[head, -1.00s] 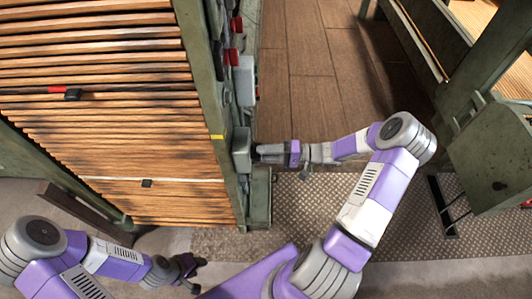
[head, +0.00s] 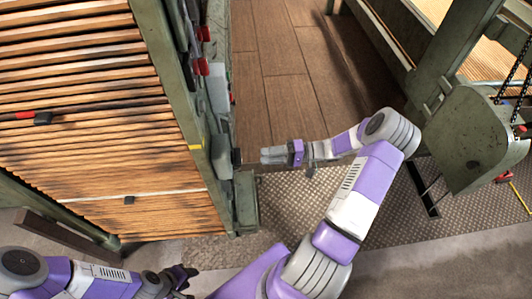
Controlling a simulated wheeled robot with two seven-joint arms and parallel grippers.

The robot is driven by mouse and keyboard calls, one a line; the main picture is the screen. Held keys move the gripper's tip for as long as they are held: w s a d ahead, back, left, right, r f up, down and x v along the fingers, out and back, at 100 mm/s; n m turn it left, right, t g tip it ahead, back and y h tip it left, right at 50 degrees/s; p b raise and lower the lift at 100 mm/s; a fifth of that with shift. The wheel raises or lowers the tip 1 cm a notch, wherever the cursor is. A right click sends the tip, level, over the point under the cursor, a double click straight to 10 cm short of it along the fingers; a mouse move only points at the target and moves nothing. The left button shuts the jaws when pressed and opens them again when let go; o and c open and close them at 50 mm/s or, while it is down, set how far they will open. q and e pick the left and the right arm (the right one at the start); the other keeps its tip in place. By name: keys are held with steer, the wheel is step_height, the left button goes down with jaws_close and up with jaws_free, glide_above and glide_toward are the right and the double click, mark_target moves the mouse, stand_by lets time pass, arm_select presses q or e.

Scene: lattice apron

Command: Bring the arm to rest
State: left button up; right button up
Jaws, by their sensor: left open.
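My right gripper (head: 264,155) is at the middle of the head view, pointing left at a grey-green box (head: 221,157) on the side of the green frame post. A small gap separates its fingertips from the dark knob (head: 237,157) on that box. The fingers are small here, and I cannot tell whether they are open or shut. My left gripper (head: 188,273) is at the lower left, dark, open and empty, over the floor near the foot of the slatted rack.
A rack of wooden slats (head: 95,110) fills the left, framed by a green post (head: 180,85) carrying switches. A green machine (head: 470,140) stands at the right.

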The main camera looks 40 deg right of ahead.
steer(key=s+a+f+n+g+h, duration=0.1)
steer(key=s+a+f+g+h, duration=0.3)
steer(key=a+f, duration=0.6)
steer(key=s+a+f+n+g+h, duration=0.2)
steer(key=s+a+f+g+h, duration=0.3)
steer(key=a+f, duration=0.5)
steer(key=s+a+h, duration=0.2)
steer(key=shift+a+f+n, duration=0.2)
steer(key=shift+a+n, duration=0.1)
steer(key=shift+a, duration=0.1)
